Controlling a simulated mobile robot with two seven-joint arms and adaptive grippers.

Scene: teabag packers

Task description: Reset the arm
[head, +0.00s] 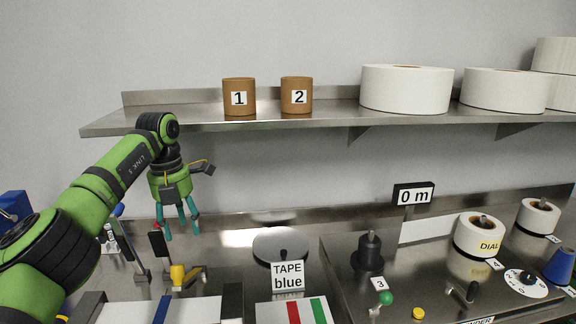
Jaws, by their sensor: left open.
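My left arm reaches in from the left side of the head view, bent at its elbow below the shelf's left end. My left gripper (178,230) points down with its teal fingers apart and nothing between them. It hangs above the left part of the steel worktop, left of the round metal disc (281,246). A yellow-topped piece (178,275) and a dark upright post (158,246) stand below and near the fingers. My right gripper is not in view.
A steel shelf (330,118) holds brown canisters 1 (239,97) and 2 (297,95) and large white rolls (405,89). A "TAPE blue" sign (288,276) stands at the disc. At right are a black spindle (370,252), smaller rolls (479,236) and a dial (525,283).

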